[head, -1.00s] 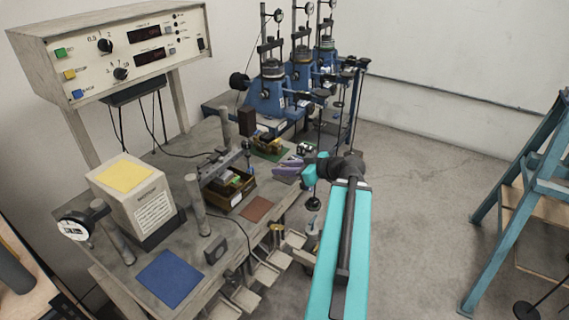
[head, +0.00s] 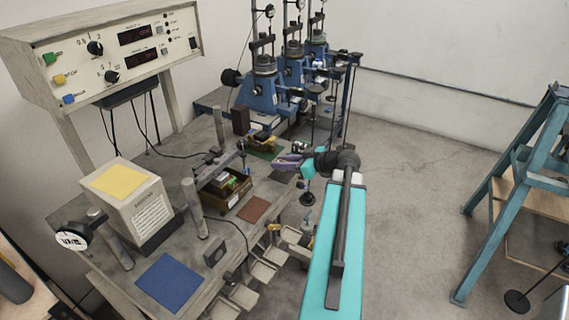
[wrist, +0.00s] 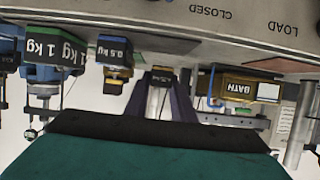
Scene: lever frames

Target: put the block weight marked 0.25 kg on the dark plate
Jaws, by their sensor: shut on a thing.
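My gripper (head: 289,163), with purple fingers, is over the right edge of the workbench in the head view. In the wrist view, which looks upside down, its fingers (wrist: 161,92) are shut on a small dark block weight (wrist: 163,76). The marking on this block is too small to read. The fingers and arm hide the block in the head view. The dark plate (head: 284,177) lies flat on the bench just below my gripper in the head view. I cannot tell whether the block touches it.
Weights marked 1 kg (wrist: 42,46) and 0.5 kg (wrist: 115,50) stand to one side of my gripper. A box marked BATH (wrist: 240,88) is on the other side. A green mat (head: 268,154), red-brown mat (head: 254,209) and blue mat (head: 170,282) lie on the bench.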

